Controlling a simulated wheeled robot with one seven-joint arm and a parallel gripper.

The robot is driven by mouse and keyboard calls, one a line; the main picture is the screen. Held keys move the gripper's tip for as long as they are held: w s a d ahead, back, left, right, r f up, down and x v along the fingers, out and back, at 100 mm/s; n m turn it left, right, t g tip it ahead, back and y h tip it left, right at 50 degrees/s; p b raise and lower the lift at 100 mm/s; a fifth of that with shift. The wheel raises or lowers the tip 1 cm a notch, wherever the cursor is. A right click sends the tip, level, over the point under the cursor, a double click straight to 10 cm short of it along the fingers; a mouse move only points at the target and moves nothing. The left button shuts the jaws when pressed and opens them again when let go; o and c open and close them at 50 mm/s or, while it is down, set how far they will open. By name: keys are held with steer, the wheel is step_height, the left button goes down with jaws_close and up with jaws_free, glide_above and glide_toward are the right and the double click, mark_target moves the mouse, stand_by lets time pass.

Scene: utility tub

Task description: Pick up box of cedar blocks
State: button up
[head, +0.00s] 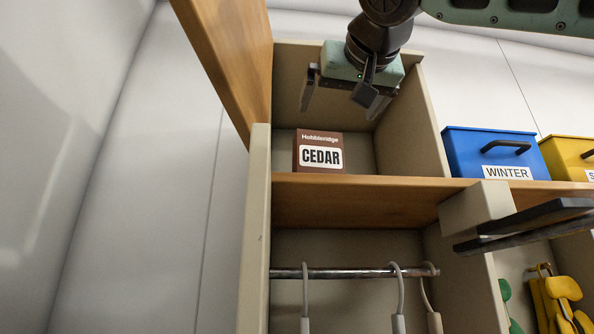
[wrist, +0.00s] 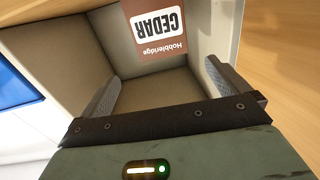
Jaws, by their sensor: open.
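The box of cedar blocks (head: 320,152) is a small brown box with a white CEDAR label. It stands upright on the upper shelf, in the left cubby of the wardrobe. My gripper (head: 340,101) is above it in the cubby opening, fingers spread and pointing down, with nothing between them. In the wrist view the box (wrist: 157,28) shows upside down at the top, beyond the fingertips and apart from them. My open fingers (wrist: 162,82) frame the empty space before it. The box's back and far side are hidden.
A wooden panel (head: 225,60) rises at the cubby's left, and a beige divider (head: 412,125) stands at its right. A blue WINTER bin (head: 488,153) and a yellow bin (head: 570,158) sit further right. Below the wooden shelf (head: 355,200) is a rail (head: 345,273) with hangers.

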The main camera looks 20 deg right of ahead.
mark_target(321, 139)
steer(key=w+p, duration=0.1)
steer(key=w, duration=0.2)
steer(key=w+p, duration=0.1)
steer(key=w, duration=0.3)
steer(key=w+d+p, duration=0.1)
steer(key=w+p, duration=0.1)
steer(key=w, duration=0.2)
steer(key=shift+w+r, duration=0.15)
steer(key=shift+r, duration=0.1)
steer(key=w+p, duration=0.1)
steer(key=w, duration=0.1)
steer(key=w+p, duration=0.2)
steer(key=w, duration=0.1)
steer(key=shift+w+d+f, duration=0.1)
steer(key=shift+w+d, duration=0.05)
steer(key=shift+d, duration=0.05)
steer(key=shift+w+f, duration=0.1)
steer(key=shift+w, duration=0.3)
steer(key=c, duration=0.9)
